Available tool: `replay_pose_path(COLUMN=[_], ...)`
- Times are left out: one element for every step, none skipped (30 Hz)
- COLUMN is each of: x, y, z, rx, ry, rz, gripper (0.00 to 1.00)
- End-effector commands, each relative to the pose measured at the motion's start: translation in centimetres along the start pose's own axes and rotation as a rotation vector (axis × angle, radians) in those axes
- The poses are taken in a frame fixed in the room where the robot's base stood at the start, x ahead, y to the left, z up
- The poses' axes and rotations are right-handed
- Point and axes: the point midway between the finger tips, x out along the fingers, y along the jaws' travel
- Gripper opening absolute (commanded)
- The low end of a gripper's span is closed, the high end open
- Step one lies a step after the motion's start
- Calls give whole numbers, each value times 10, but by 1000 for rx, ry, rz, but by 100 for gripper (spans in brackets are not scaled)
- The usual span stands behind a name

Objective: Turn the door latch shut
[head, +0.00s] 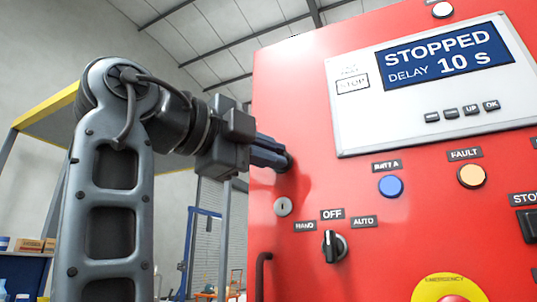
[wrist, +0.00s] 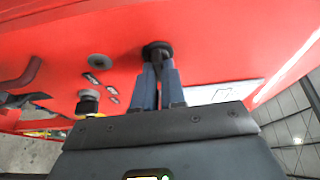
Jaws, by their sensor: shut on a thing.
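The red cabinet door (head: 310,120) fills the right half of the head view. My gripper (head: 277,155) reaches it from the left, near the door's left edge, above the round key lock (head: 283,206). In the wrist view my gripper (wrist: 158,68) has its two blue-grey fingers closed on the dark latch (wrist: 157,49), which stands out from the red face. The fingers cover most of the latch, and I cannot tell its turn angle.
Below the key lock are a HAND/OFF/AUTO selector (head: 334,246) and a black door handle (head: 262,275). A display panel (head: 436,85) reads STOPPED, DELAY 10 s. Lamps (head: 391,186) and an emergency button (head: 452,294) lie to the right.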

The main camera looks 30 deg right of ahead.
Motion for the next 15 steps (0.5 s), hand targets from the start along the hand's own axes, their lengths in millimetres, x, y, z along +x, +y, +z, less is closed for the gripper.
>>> replay_pose_path(x=[0,0,0,0,0,0,0,0,0,0,0,0,0,0,0], y=[0,0,0,0,0,0,0,1,1,1,1,1,1,1,1], z=[0,0,0,0,0,0,0,0,0,0,0,0,0,0,0], rx=[15,24,35,41,46,52,57,60,64,66,67,68,69,69,69], ry=[0,0,0,0,0,0,0,0,0,0,0,0,0,0,0], rz=[8,12,16,18,21,24,25,27,29,29,30,31,31,31,31], gripper=[0,0,0,0,0,0,0,0,0,0,0,0,0,0,0])
